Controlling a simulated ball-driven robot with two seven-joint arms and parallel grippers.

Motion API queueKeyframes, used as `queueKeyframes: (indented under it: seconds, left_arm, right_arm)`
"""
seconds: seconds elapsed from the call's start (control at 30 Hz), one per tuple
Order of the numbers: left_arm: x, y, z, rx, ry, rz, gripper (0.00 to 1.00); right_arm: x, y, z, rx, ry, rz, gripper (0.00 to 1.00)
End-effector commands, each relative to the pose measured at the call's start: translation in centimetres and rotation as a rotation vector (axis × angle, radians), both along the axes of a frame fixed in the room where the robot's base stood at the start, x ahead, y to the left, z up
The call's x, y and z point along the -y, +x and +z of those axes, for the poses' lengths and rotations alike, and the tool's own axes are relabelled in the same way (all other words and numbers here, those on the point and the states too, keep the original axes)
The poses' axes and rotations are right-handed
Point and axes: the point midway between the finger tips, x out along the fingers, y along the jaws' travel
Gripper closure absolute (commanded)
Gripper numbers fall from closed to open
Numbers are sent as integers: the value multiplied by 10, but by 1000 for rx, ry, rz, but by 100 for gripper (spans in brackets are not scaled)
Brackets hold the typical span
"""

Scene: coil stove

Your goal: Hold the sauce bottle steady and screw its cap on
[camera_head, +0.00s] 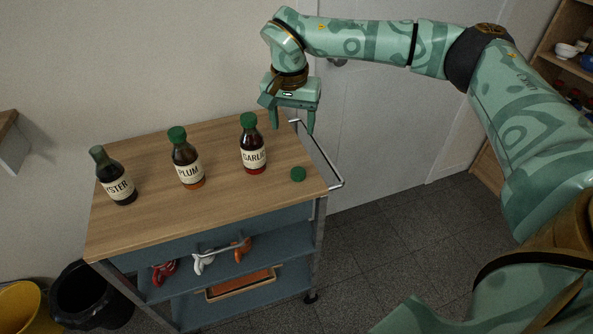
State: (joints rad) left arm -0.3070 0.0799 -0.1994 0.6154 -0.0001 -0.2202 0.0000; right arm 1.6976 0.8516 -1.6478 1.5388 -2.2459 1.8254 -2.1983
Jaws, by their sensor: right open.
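Three dark sauce bottles with cream labels stand upright on the wooden top of a trolley (225,205). The oyster bottle (115,178) at the left shows a dull grey-green top, without a bright green cap. The plum bottle (186,160) in the middle and the garlic bottle (252,147) at the right wear green caps. A loose green cap (298,174) lies on the trolley top, right of the garlic bottle. My right gripper (292,124) points down, open and empty, above the far right corner of the trolley, apart from the bottles and cap. My left gripper is out of view.
A metal handle (338,183) sticks out at the trolley's right end. Lower shelves hold several coloured items and an orange tray (240,284). A black bin (85,296) and a yellow bin (20,305) stand at lower left. The front of the trolley top is clear.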

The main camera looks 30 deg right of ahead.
Motion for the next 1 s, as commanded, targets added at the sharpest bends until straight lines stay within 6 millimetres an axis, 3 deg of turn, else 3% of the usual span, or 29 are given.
queueKeyframes:
  seconds: [0.17, 0.4, 0.6, 1.0]
  left_arm:
    - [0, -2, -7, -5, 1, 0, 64]
    - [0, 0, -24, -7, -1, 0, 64]
    - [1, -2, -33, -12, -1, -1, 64]
    - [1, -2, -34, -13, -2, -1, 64]
  right_arm:
    - [2, 1, -21, -4, 0, 0, 39]
    - [6, 5, -75, -6, 1, 0, 39]
    - [9, 8, -105, -3, 1, -1, 39]
    - [10, 9, -111, 0, 1, 0, 39]
